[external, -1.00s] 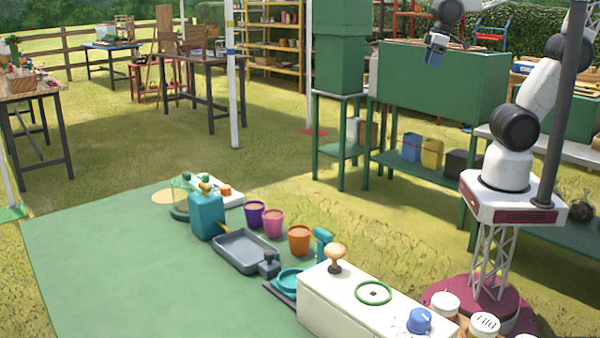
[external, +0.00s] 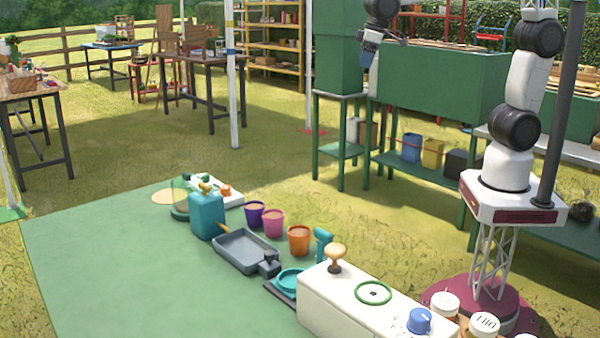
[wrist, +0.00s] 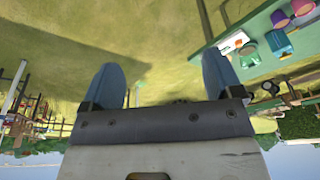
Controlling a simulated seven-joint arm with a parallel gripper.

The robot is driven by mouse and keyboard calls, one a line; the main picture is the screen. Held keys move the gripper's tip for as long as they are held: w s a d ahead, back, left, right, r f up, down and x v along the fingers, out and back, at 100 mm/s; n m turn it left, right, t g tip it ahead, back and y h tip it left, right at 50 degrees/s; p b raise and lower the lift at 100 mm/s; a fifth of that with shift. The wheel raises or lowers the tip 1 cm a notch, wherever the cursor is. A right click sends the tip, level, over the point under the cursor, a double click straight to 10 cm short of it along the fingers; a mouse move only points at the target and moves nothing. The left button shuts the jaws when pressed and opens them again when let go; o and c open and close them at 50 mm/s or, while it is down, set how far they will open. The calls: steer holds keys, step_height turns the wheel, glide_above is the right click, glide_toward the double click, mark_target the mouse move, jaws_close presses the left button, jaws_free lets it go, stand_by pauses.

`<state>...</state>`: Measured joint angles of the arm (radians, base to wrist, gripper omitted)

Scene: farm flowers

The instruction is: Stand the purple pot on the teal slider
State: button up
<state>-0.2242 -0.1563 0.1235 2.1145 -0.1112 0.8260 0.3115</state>
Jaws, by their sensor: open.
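The purple pot (external: 254,214) stands upright at the right edge of the green mat, left of a pink pot. It also shows small at the top right of the wrist view (wrist: 279,18). A round teal piece (external: 291,281), which seems to be the slider, sits on a dark rail beside the white box; its far parts are partly hidden. My gripper (external: 368,58) hangs high in front of the green cabinet, far from the pot. Its blue fingers are apart and empty in the wrist view (wrist: 164,78).
A pink pot (external: 273,223) and an orange pot (external: 299,240) stand nearby. A teal can (external: 206,215) and a grey tray (external: 245,251) lie left of the pots. A white box (external: 345,305) with a knob stands in front. The mat's left part is clear.

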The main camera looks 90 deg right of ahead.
steer(key=w+a+f, duration=0.3)
steer(key=w+a, duration=0.5)
steer(key=w, duration=0.2)
glide_toward(255, 215)
steer(key=d+f, duration=0.1)
steer(key=w+d+f, duration=0.1)
steer(key=d, duration=0.1)
steer(key=shift+t, duration=0.3)
steer(key=shift+w+a+f, duration=0.1)
steer(key=shift+a+f, duration=0.05)
steer(key=shift+f, duration=0.1)
steer(key=shift+f, duration=0.1)
steer(key=shift+x, duration=1.2)
